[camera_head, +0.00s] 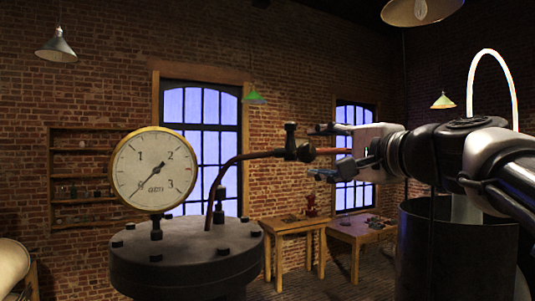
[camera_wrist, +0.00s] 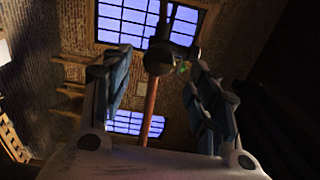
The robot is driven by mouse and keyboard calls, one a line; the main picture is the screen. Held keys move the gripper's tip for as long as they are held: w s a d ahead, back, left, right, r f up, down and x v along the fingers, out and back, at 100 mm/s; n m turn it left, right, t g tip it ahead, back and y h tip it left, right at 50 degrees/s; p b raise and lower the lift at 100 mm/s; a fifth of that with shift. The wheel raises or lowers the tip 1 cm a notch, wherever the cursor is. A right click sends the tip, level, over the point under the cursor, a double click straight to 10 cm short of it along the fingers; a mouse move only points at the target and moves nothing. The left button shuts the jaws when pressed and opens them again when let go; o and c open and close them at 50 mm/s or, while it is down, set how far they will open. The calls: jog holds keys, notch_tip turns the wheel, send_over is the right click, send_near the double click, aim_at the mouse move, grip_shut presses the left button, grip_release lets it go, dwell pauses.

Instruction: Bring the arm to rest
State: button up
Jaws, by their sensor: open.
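My gripper (camera_head: 322,151) is at the right of the head view, its two fingers spread apart and pointing left. A copper-coloured pipe (camera_head: 330,151) with a dark valve (camera_head: 290,150) lies in line with the gap between the fingers. In the wrist view the fingers stand open on either side, and the pipe (camera_wrist: 150,112) and the dark round valve (camera_wrist: 159,57) show between them. I see no finger closed on the pipe. My arm reaches in from the right edge.
A dark lidded vessel (camera_head: 186,262) with bolts carries a round pressure gauge (camera_head: 154,170) and a bent pipe (camera_head: 212,190) at the left. A dark cylinder (camera_head: 450,250) stands below my arm. Wooden tables (camera_head: 290,225) and shelves (camera_head: 85,214) are farther back.

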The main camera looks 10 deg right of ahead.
jog(key=shift+v, duration=0.75)
jog(key=s+a+f+n+g+h+b, duration=0.15)
jog(key=s+f+b, duration=0.3)
jog(key=f, duration=0.85)
jog(key=s+a+f+n+g+b, duration=0.3)
jog(key=f+b, duration=0.2)
jog(key=f, duration=0.8)
jog(key=s+a+f+n+g+h+b, duration=0.1)
jog(key=s+a+f+n+g+b, duration=0.2)
jog(key=f, duration=1)
jog(key=s+d+f+n+g+h+b, duration=0.1)
jog(key=s+f+n+b, duration=0.1)
jog(key=s+f, duration=0.3)
jog(key=s+d+f+n+g+h+b, duration=0.2)
jog(key=s+f+b, duration=0.3)
jog(key=f, duration=0.9)
jog(key=s+d+f+n+g+h+b, duration=0.1)
jog(key=s+f+n+b, duration=0.1)
jog(key=s+f, duration=0.5)
notch_tip(320, 180, down, 3)
jog(key=shift+s+d+f+b, duration=0.15)
jog(key=shift+s+d+b, duration=0.1)
jog(key=shift+b, duration=0.6)
jog(key=shift+h, duration=0.25)
jog(key=shift+c, duration=0.4)
